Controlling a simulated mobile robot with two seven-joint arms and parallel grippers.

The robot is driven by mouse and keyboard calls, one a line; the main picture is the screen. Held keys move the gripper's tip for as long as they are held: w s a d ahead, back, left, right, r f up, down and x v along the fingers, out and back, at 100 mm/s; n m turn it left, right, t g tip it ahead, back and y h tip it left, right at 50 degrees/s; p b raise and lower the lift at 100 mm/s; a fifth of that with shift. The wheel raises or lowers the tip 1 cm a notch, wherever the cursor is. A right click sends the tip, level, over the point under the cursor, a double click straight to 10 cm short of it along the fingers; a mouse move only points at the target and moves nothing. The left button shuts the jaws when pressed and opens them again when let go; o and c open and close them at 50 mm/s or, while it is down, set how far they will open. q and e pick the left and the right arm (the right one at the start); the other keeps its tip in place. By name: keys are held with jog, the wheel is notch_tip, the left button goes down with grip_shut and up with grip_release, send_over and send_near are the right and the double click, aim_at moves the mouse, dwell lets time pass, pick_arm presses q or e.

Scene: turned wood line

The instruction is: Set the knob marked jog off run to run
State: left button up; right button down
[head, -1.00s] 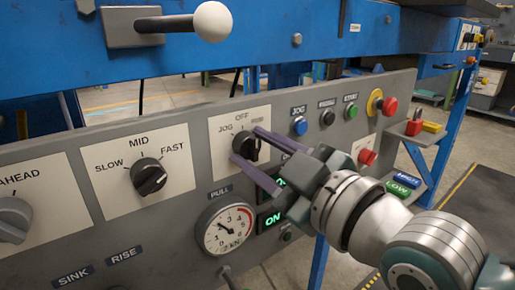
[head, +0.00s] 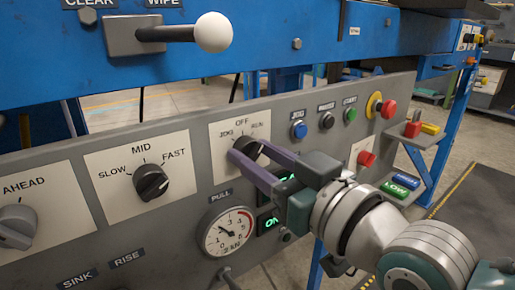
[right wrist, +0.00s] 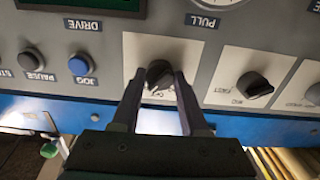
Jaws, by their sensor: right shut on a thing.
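The black jog off run knob (head: 250,146) sits on a white plate (head: 222,139) on the grey panel, with JOG at left, OFF at top and RUN at right. My right gripper (head: 248,151) reaches in from the right and is shut on this knob, one finger on each side. In the right wrist view, the knob (right wrist: 158,72) shows upside down between the two fingertips (right wrist: 158,78). The fingers cover part of it, and I cannot tell which mark it points at. My left gripper is not in view.
The slow mid fast knob (head: 151,182) is to the left and a pull gauge (head: 228,232) is below. Blue (head: 299,129), black and green buttons and a red button (head: 389,108) are to the right. A white-balled lever (head: 213,32) juts out above.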

jog(key=shift+m, duration=0.9)
jog(key=shift+c, duration=2.1)
grip_release()
jog(key=p+v, duration=0.3)
jog(key=v, duration=0.7)
